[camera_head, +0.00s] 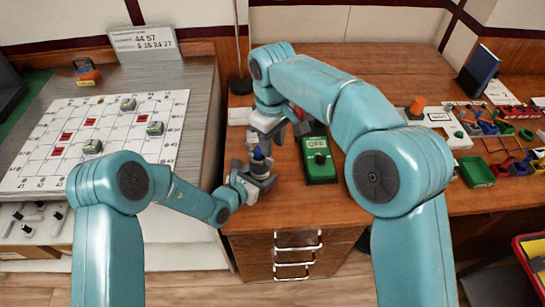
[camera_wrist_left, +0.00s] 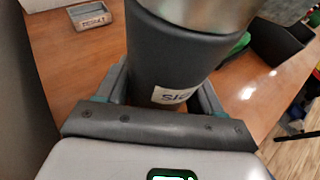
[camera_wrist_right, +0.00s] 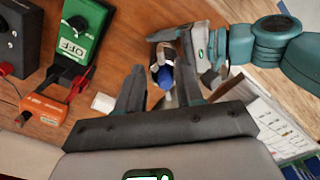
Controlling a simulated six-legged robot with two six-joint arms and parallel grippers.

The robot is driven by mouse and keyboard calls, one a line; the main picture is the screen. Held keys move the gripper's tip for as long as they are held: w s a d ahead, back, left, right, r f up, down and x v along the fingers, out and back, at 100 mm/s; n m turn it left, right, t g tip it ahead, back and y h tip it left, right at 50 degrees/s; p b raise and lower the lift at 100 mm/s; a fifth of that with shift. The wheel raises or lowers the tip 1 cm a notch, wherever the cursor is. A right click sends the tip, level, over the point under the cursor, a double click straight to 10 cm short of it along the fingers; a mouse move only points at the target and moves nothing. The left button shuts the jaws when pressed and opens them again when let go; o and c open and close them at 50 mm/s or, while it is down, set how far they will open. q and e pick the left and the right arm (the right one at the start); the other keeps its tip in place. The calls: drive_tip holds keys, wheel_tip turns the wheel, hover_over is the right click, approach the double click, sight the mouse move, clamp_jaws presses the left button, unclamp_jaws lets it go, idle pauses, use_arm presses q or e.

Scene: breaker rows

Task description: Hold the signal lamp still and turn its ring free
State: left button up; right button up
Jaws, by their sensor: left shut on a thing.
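The signal lamp (camera_head: 258,163) stands upright on the wooden bench, its blue lens (camera_wrist_right: 166,77) on top. In the left wrist view its dark grey body (camera_wrist_left: 175,60) carries a white label, and its metallic ring (camera_wrist_left: 200,10) sits at the upper end. My left gripper (camera_head: 254,181) is shut around the lamp's body, below the ring. My right gripper (camera_head: 264,138) is above the lamp, fingers pointing down. In the right wrist view the right gripper (camera_wrist_right: 161,75) is open and empty, with the lamp's top showing between its fingers, apart from them.
A green OFF box (camera_head: 320,160) with a black knob stands right of the lamp. A marked white board (camera_head: 110,135) lies on the left table. Coloured bins (camera_head: 478,171) and small parts fill the right bench.

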sight(272, 160)
wheel_tip(272, 160, down, 6)
drive_tip(key=shift+f, duration=0.25)
clamp_jaws()
